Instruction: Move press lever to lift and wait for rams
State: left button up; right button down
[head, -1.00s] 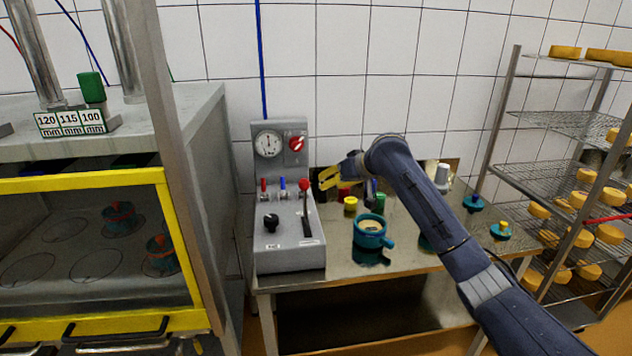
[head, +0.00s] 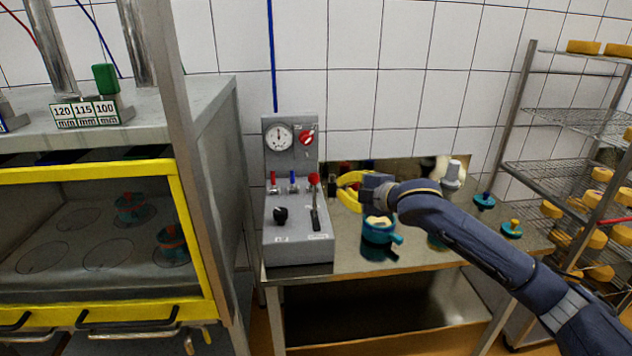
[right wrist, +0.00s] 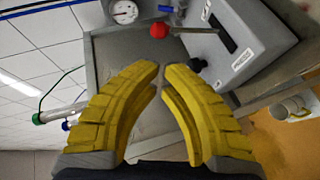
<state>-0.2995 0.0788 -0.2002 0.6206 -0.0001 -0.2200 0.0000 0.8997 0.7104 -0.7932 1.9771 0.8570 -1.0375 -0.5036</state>
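The press lever (head: 315,209) has a red ball knob (head: 314,179) and stands on the sloped front of a grey control box (head: 299,247). In the right wrist view the red knob (right wrist: 158,30) lies ahead of the fingertips, with its rod running right to a dark slot. My right gripper (head: 341,190) is just right of the lever, apart from it. Its yellow curved fingers (right wrist: 162,70) have a small empty gap between their tips. The rams (head: 133,40) stand above the press cabinet, whose yellow-framed window (head: 85,175) shows moulds inside (head: 131,207). My left gripper is not in view.
The box carries a gauge (head: 279,137), a red selector (head: 307,137), a black knob (head: 281,214) and small coloured switches. A teal mould (head: 380,231) stands on the steel table below my right arm. A cheese rack (head: 520,120) is at the right.

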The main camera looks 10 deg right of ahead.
aim_at(312, 179)
jog(key=shift+n, duration=0.3)
jog(key=x, duration=1.4)
jog(key=shift+a, duration=0.1)
